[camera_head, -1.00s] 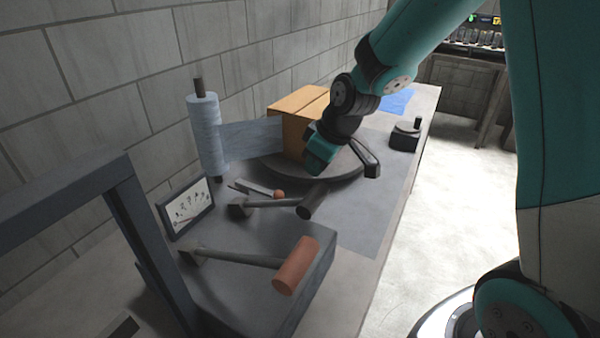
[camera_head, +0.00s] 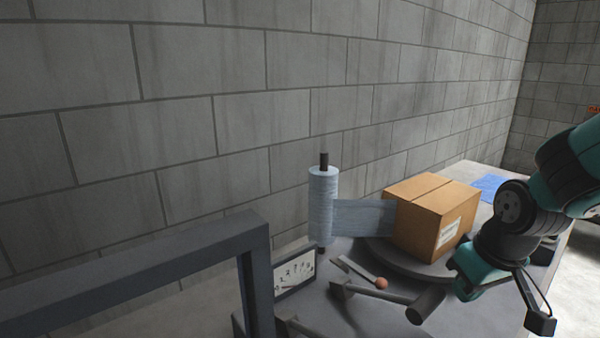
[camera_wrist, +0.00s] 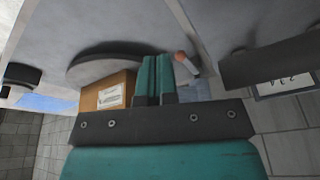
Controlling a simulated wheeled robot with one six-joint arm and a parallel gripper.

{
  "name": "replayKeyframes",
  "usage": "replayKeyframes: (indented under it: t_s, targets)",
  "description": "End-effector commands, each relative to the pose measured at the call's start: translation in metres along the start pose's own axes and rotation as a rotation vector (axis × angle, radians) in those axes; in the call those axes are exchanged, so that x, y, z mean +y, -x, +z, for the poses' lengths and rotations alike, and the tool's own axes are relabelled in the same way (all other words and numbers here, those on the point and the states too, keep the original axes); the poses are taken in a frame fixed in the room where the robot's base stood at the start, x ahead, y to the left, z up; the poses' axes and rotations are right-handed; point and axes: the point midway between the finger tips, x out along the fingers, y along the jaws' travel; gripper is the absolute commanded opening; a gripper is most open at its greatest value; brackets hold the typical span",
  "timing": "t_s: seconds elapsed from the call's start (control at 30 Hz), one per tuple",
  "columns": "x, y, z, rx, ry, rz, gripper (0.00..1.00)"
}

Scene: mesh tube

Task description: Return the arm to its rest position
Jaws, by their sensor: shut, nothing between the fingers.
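My arm reaches in from the right edge in the head view. My gripper (camera_wrist: 154,78) shows in the wrist view with its two teal fingers together and nothing between them. In the head view its teal end (camera_head: 470,278) hangs over the bench, in front and to the right of the cardboard box (camera_head: 432,218). The box stands on a round dark turntable (camera_head: 385,254). The box also shows in the wrist view (camera_wrist: 108,92), just left of the fingers. From these views I cannot tell whether the gripper touches anything.
A roll of bluish mesh (camera_head: 322,210) stands upright, its sheet (camera_head: 365,217) stretching to the box. A dark frame (camera_head: 257,290) rises at the near left. A block wall (camera_head: 180,100) runs behind.

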Motion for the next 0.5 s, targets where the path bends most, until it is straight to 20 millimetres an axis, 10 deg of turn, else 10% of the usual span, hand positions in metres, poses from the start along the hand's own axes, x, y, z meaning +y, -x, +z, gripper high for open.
replayKeyframes:
  t_s: [0.13, 0.5]
  targets:
    - [-0.007, 0.022, 0.052, -0.041, -0.223, 0.067, 0.00]
    - [-0.148, 0.097, 0.078, -0.100, 0.226, -0.307, 0.00]
